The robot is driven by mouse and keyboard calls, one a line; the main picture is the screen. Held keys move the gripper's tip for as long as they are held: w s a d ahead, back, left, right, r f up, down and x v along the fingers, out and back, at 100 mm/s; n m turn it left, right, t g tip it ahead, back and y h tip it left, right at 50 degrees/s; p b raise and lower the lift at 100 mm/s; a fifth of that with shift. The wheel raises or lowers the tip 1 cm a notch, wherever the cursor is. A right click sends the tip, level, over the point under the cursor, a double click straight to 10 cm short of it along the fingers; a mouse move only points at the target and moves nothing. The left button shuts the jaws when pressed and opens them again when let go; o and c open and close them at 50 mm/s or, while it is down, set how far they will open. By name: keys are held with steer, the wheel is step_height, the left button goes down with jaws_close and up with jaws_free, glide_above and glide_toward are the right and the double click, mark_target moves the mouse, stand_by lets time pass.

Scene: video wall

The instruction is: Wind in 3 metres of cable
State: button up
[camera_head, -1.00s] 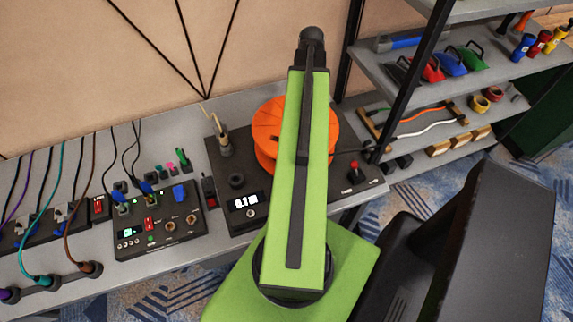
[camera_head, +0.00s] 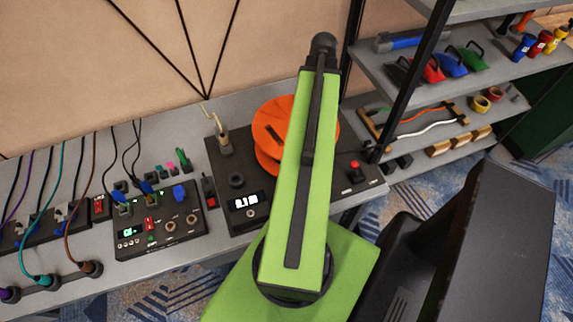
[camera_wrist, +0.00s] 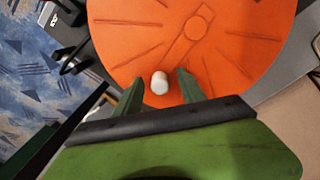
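The orange cable reel (camera_head: 268,122) stands on a dark base unit (camera_head: 225,167), partly hidden behind my arm in the head view. In the wrist view the reel's flat, ribbed face (camera_wrist: 235,45) fills the top. A pale rounded peg (camera_wrist: 160,83) sticks up near the reel's edge. My gripper (camera_wrist: 160,84) has its two green fingers apart, one on each side of the peg, with gaps visible. The head view hides the fingers. A small lit display (camera_head: 245,201) on the base seems to start with 0; its digits are blurred. I cannot make out the cable on the reel.
A red button (camera_head: 354,166) is right of the reel, and a tan-tipped upright plug (camera_head: 220,135) is left of it. A control box (camera_head: 160,230) with switches and cabled sockets stand further left. A shelf rack (camera_head: 420,70) with tools is at right.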

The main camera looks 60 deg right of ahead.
step_height(320, 180, up, 7)
steer(key=p, duration=0.7)
steer(key=shift+r, duration=0.1)
